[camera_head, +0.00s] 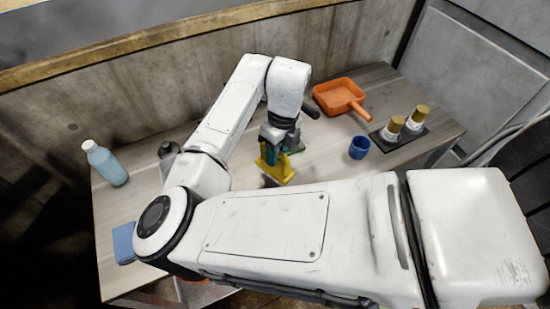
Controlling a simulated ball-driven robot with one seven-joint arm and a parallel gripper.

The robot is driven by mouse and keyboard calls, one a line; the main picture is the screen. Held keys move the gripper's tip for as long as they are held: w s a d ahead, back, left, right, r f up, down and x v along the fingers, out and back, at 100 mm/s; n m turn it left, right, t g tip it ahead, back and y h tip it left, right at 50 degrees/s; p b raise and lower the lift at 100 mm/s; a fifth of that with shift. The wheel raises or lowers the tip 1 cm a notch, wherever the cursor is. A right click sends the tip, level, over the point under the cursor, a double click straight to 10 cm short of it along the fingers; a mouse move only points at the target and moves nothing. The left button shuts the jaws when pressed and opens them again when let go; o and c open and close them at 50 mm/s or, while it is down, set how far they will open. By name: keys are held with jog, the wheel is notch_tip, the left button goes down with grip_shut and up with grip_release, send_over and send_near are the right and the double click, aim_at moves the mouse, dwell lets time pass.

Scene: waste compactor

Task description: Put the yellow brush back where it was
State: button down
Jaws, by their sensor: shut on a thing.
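The yellow brush (276,171) is under my gripper (277,152), near the middle of the table. My gripper points down and is shut on the brush. Its fingers and a dark green part beside them hide the upper part of the brush. I cannot tell whether the brush touches the tabletop or is held just above it.
The wooden table (330,160) holds an orange dustpan (340,97), a blue cup (359,148) and two gold-capped bottles (393,128) on a dark tray. A pale blue bottle (106,165), a grey bottle (168,155) and a blue block (123,243) are at left. My arm covers the front.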

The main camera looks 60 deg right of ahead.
jog(key=shift+w+f, duration=0.15)
jog(key=shift+f, duration=1.55)
jog(key=shift+f, duration=0.1)
jog(key=shift+f, duration=0.1)
jog(key=c, duration=1)
grip_release()
jog(key=r, duration=0.4)
jog(key=d+r+b, duration=0.1)
jog(key=r, duration=0.3)
jog(key=d+r, duration=0.1)
jog(key=r, duration=0.3)
jog(key=shift+s+d+r, duration=0.15)
jog(key=shift+s+d, duration=0.05)
jog(key=shift+s, duration=0.05)
